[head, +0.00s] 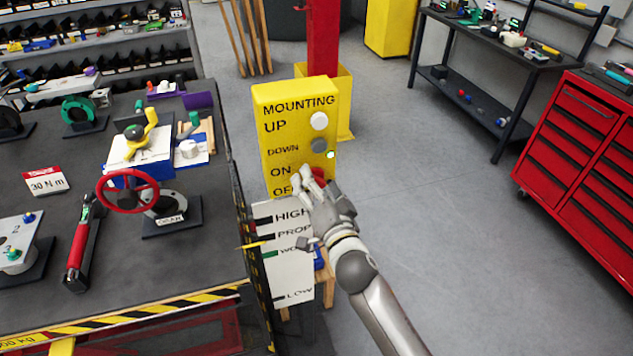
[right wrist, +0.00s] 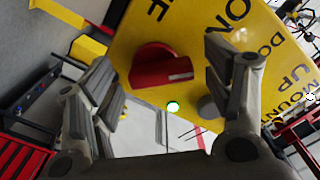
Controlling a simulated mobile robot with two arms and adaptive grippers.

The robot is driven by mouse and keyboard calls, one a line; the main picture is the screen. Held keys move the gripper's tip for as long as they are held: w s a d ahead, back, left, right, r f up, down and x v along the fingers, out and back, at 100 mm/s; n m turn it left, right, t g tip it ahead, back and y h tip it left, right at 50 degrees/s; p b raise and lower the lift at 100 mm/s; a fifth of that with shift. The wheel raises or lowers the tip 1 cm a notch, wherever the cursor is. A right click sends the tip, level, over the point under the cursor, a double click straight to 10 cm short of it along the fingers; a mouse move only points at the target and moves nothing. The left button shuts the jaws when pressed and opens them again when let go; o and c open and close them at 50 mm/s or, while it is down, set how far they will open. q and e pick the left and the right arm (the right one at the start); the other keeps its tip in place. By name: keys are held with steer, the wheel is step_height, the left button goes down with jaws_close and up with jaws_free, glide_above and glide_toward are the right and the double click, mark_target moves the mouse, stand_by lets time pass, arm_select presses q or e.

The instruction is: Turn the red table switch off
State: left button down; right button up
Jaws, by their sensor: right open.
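The red table switch is a rotary knob on the yellow control box (head: 290,108). In the head view only a sliver of the red switch (head: 319,173) shows behind my right gripper (head: 309,180), beside the ON and OFF labels. In the right wrist view the red switch (right wrist: 150,70) lies between the spread fingers of my right gripper (right wrist: 160,62), which is open. The pale mark on the knob faces the right finger. I cannot tell whether a finger touches the knob. My left gripper is not in view.
The box also has a white button (head: 319,121), a grey button (head: 319,145) and a lit green spot (head: 331,155). A white height chart (head: 290,275) hangs below. The workbench (head: 215,265) stands left; a red tool cabinet (head: 575,140) stands right. Floor between is clear.

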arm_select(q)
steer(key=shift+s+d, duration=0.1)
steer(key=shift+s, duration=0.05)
arm_select(e)
steer(key=shift+w, duration=0.1)
steer(key=c, duration=1)
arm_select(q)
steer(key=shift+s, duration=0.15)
arm_select(e)
steer(key=shift+n, duration=0.4)
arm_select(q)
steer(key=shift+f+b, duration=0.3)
arm_select(e)
steer(key=shift+d+f+n, duration=0.1)
steer(key=shift+f+n, duration=0.1)
steer(key=shift+n, duration=3.95)
steer(key=shift+f+n, duration=0.2)
steer(key=shift+n, duration=3.95)
